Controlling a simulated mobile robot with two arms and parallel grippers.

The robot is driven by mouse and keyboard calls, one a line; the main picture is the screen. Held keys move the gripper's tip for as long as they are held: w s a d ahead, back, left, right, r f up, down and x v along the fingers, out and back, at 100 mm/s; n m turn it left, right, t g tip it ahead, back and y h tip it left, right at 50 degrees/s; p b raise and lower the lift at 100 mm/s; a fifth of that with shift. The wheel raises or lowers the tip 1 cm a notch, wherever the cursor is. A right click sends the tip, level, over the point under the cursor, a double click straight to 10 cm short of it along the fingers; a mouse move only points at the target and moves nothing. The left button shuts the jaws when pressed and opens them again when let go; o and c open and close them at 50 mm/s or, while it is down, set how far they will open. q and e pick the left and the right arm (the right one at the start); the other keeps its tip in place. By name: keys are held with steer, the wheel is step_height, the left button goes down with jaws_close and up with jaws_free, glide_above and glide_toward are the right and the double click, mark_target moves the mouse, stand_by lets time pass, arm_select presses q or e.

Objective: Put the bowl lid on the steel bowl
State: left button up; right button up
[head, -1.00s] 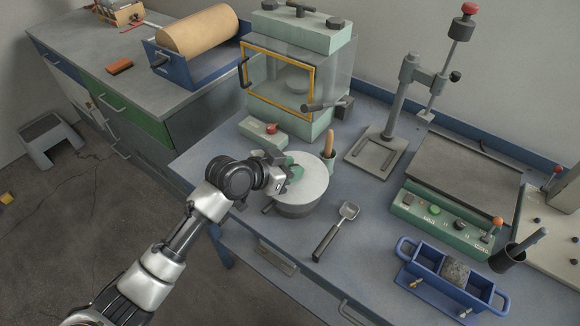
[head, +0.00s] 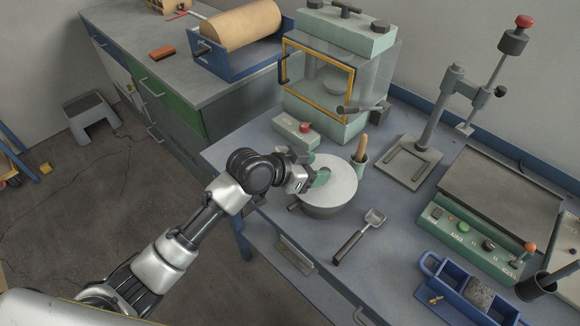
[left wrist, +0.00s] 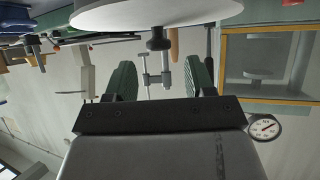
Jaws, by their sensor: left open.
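The pale grey round bowl lid (head: 340,188) lies over the top of the dark grey steel bowl (head: 330,211) near the bench's front edge, looking level. In the left wrist view, which is upside down, the lid (left wrist: 155,12) shows its dark knob (left wrist: 157,40). My left gripper (head: 316,176) is at the lid's left side, green fingers open. In the wrist view its fingertips (left wrist: 160,68) stand apart on either side of the knob's line, and the knob appears just beyond them, not gripped. The bowl is hidden there. My right gripper is not in view.
A scoop (head: 359,236) lies right of the bowl. A cup with a wooden-handled tool (head: 360,160) stands close behind it. A small box with a red button (head: 297,130) and a glass-fronted chamber (head: 335,80) are behind. A blue tray (head: 462,292) is at front right.

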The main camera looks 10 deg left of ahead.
arm_select(q)
steer(key=v, duration=1)
steer(key=shift+b, duration=0.35)
